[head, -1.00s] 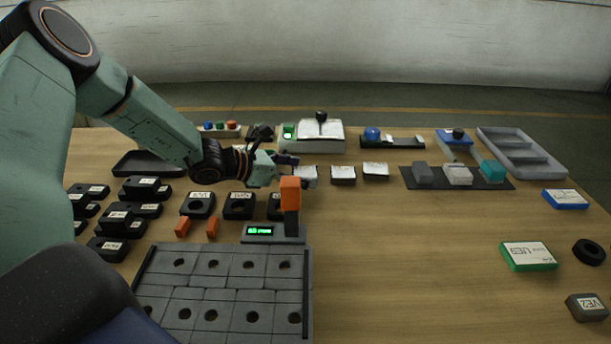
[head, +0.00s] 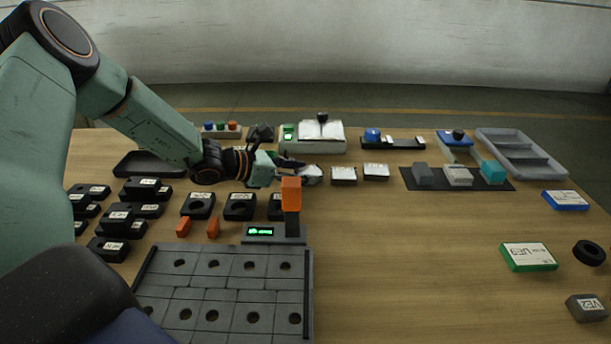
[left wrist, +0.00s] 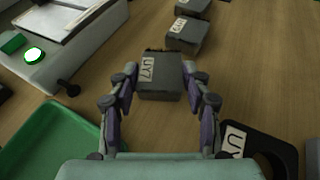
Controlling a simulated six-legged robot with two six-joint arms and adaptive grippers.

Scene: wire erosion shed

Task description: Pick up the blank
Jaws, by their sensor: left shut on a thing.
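The blank is a dark grey block with a white label reading UY7 (left wrist: 160,77). In the left wrist view it sits between the two fingers of my left gripper (left wrist: 160,88), which is shut on it. In the head view my left gripper (head: 300,168) reaches in from the left, low over the table, and partly hides the blank (head: 314,174). Whether the blank still touches the table I cannot tell. My right gripper is not in view.
Two similar labelled blocks (head: 343,175) (head: 376,171) stand just right of the held blank. An orange-topped post (head: 291,192) stands close in front. A green tray (left wrist: 50,145) and a black holder (left wrist: 262,145) flank my fingers.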

